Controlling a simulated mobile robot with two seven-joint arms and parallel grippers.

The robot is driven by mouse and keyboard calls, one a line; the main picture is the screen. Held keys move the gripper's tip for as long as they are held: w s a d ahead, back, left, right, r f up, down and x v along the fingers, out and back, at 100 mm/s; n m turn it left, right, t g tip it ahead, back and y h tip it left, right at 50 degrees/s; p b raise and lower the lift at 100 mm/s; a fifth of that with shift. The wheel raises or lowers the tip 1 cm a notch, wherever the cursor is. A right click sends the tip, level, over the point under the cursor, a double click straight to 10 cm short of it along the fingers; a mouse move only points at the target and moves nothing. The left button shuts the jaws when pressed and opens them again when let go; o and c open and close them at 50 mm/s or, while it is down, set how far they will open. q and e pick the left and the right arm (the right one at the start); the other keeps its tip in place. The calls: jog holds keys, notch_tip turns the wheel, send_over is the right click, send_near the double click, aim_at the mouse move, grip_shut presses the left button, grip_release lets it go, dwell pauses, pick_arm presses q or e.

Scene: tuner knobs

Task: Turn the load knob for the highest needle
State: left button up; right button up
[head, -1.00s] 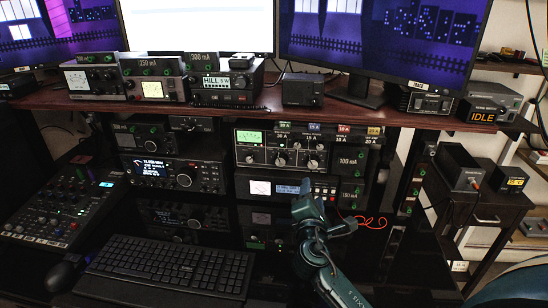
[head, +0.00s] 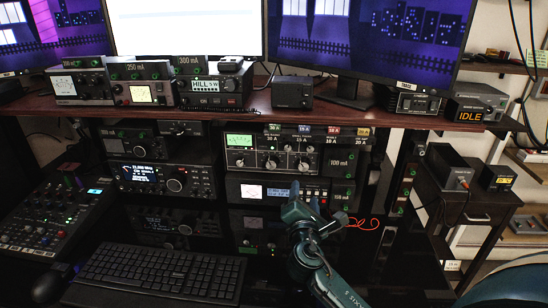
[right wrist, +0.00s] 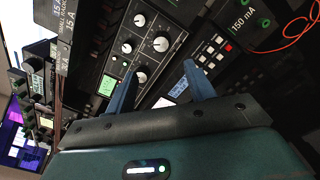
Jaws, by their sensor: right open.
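The tuner (head: 286,155) is a dark box with a green-lit meter (head: 239,140) and several white-capped knobs (head: 271,162) on its front, on the shelf under the desk top. The knob labels are too small to read, so I cannot tell which is the load knob. My right gripper (head: 306,195) is open and empty, in front of and below the tuner. In the right wrist view its two blue fingers (right wrist: 161,85) stand apart, with the tuner knobs (right wrist: 161,44) beyond them and no contact visible. My left gripper is out of view.
A radio with a pink meter and blue display (head: 290,192) sits just below the tuner, partly behind my gripper. A keyboard (head: 160,272) lies at the front left. Tagged blocks (head: 333,131) line the tuner's top. A red cable (head: 365,224) loops at right.

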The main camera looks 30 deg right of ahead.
aim_at(303, 168)
jog(key=w+d+n+b, duration=0.1)
jog(key=w+d+n, duration=0.1)
jog(key=w, duration=0.1)
jog(key=w+d+n+b, duration=0.1)
jog(key=w+d+n, duration=0.1)
jog(key=w+n, duration=0.1)
jog(key=w+d+n+b, duration=0.1)
jog(key=w+d+n, duration=0.1)
jog(key=w, duration=0.3)
jog(key=shift+w+d+f+n, duration=0.15)
jog(key=shift+d+f+n, duration=0.2)
jog(key=shift+n, duration=0.25)
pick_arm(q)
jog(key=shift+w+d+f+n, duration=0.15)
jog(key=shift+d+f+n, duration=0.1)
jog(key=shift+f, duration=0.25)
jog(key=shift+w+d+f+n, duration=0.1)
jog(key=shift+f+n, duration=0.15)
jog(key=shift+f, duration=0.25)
pick_arm(e)
jog(key=shift+c, duration=0.5)
jog(key=c, duration=0.9)
